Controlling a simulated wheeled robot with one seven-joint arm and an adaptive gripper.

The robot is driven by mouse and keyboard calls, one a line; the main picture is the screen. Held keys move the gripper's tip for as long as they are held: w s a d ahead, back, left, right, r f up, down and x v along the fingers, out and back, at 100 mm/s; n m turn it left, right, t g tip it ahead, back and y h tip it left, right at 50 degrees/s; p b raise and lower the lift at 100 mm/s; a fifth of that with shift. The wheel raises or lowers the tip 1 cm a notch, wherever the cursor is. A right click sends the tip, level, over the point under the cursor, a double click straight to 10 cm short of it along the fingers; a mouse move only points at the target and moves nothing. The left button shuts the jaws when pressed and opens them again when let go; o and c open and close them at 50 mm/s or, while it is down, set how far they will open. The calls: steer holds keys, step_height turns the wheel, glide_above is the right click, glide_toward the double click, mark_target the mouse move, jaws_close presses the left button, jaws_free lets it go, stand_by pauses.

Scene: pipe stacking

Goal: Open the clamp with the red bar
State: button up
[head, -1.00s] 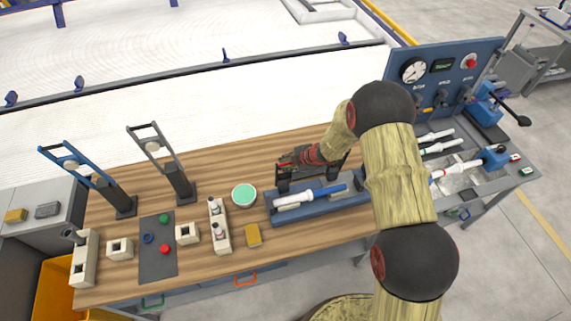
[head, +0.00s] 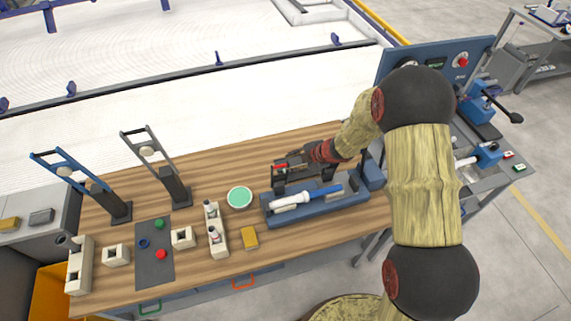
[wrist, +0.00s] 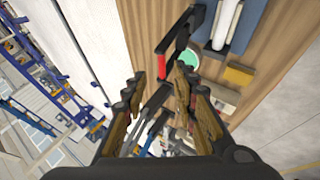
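The clamp with the red bar (head: 281,167) lies low and level at the back of the blue pipe holder (head: 347,208). In the wrist view its red bar (wrist: 161,62) shows between and beyond my fingertips, with dark frame arms around it. My gripper (wrist: 160,76) is open, with a clear gap between its fingers. In the head view my gripper (head: 316,152) is at the right of the red bar, close to the clamp. Whether the fingers touch the bar cannot be told. My fingers partly hide the clamp.
A white and blue pipe (head: 305,197) lies in the holder. Two upright clamps, blue (head: 105,195) and grey (head: 172,180), stand at left. A green-topped round item (head: 239,197), a yellow block (head: 250,237) and a white bottle rack (head: 217,238) are nearby. A blue gauge panel (head: 480,65) stands at right.

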steer(key=shift+v, duration=1.45)
